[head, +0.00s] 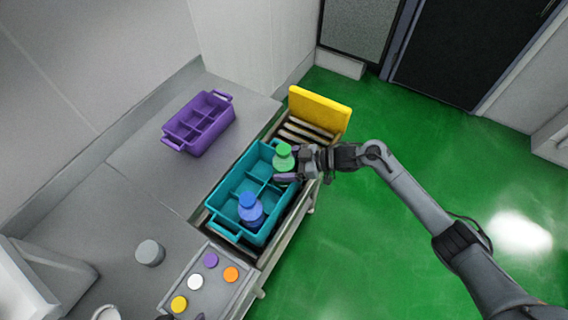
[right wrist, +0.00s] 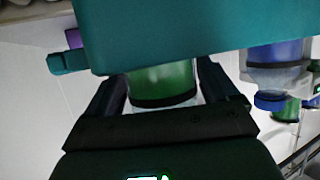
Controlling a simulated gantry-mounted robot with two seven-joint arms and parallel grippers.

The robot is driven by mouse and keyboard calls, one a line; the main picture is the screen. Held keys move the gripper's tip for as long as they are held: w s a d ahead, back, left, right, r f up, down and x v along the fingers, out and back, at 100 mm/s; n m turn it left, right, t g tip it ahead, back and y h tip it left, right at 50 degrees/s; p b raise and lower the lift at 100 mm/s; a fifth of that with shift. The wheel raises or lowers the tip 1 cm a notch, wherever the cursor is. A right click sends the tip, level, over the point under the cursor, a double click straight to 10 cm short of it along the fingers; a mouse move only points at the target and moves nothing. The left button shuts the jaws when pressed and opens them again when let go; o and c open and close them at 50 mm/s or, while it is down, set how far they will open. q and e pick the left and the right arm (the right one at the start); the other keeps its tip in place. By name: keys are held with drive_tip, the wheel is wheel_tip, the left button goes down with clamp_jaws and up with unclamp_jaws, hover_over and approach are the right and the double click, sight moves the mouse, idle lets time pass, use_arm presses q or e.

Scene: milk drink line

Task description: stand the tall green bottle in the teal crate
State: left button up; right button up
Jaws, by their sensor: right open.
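The teal crate (head: 213,207) sits on the conveyor, divided into compartments. The green bottle (head: 283,162) is upright at its far right corner, apparently inside a compartment; its base is hidden. In the right wrist view the green bottle (right wrist: 163,82) shows between my fingers, and the crate wall (right wrist: 180,35) covers part of it. My right gripper (head: 287,165) is open with its fingers on either side of the bottle. Whether they touch it I cannot tell. A blue bottle (head: 250,211) stands in the near part of the crate and also shows in the right wrist view (right wrist: 275,55). My left gripper is not in view.
An empty-looking purple crate (head: 199,122) stands on the grey counter to the left. A yellow panel (head: 319,109) rises at the conveyor's far end. A panel with coloured buttons (head: 213,282) is at the near end. A grey round object (head: 150,253) is on the counter.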

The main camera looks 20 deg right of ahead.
drive_tip(key=v, duration=1.1)
drive_tip(key=shift+s+d, duration=0.15)
drive_tip(key=shift+d, duration=0.1)
